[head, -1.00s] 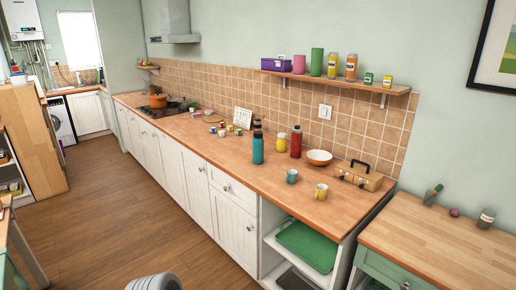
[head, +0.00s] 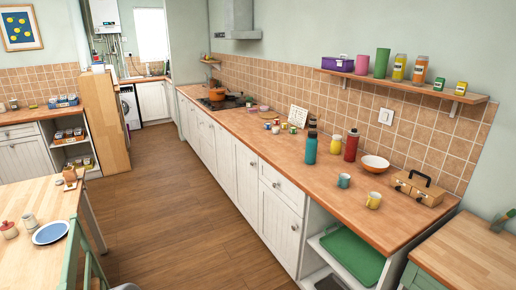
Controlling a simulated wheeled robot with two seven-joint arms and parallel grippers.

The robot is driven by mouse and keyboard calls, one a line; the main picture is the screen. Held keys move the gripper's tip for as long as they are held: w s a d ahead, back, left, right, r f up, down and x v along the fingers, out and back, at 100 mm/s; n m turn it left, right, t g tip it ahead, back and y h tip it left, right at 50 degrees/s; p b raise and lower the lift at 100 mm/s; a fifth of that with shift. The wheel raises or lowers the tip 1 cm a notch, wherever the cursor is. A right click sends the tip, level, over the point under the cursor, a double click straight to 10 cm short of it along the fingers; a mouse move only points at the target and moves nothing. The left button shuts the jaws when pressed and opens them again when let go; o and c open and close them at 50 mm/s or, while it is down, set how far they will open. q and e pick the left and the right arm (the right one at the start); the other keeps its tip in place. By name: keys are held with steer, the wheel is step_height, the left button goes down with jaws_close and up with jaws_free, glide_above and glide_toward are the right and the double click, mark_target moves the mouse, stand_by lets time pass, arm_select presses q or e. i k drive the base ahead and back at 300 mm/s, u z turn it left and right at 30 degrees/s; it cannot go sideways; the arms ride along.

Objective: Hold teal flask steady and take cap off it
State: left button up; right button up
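The teal flask (head: 310,146) stands upright on the long wooden counter (head: 250,134), with a dark cap on top. A dark-topped item stands right behind it and is partly hidden by it. A yellow container (head: 336,145) and a red flask (head: 351,146) with a dark top stand just to its right. Neither of my grippers shows in the head view.
A teal mug (head: 344,181), a yellow mug (head: 373,200), an orange-and-white bowl (head: 375,164) and a wooden box (head: 418,187) with a dark handle stand right of the flasks. A dining table (head: 30,240) is at the lower left. Wooden floor (head: 170,215) lies open between.

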mark_target(311, 150)
steer(key=u, duration=0.5)
steer(key=i, duration=2.95)
steer(key=z, duration=0.9)
